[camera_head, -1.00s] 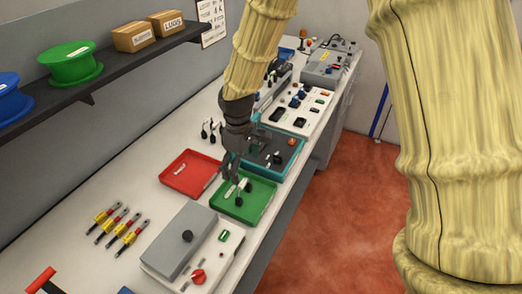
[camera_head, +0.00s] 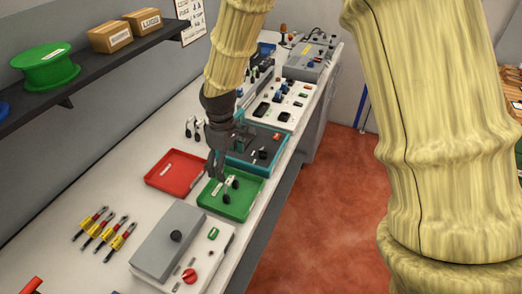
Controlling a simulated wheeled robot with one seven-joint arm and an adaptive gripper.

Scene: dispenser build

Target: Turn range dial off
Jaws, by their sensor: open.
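No dial is clearly marked as the range dial. My gripper (camera_head: 216,172) points down over the back left of the green tray (camera_head: 244,212), apart from both front knobs. Its fingers are small and dark here, open, with nothing visibly held.
Black-ended pieces lie in the green tray. A red tray (camera_head: 168,183) is to its left. Several yellow-and-red tools (camera_head: 105,233) lie at the front left. A white panel with switches (camera_head: 285,100) stands farther back. A shelf (camera_head: 60,98) with a green spool and boxes overhangs the left.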

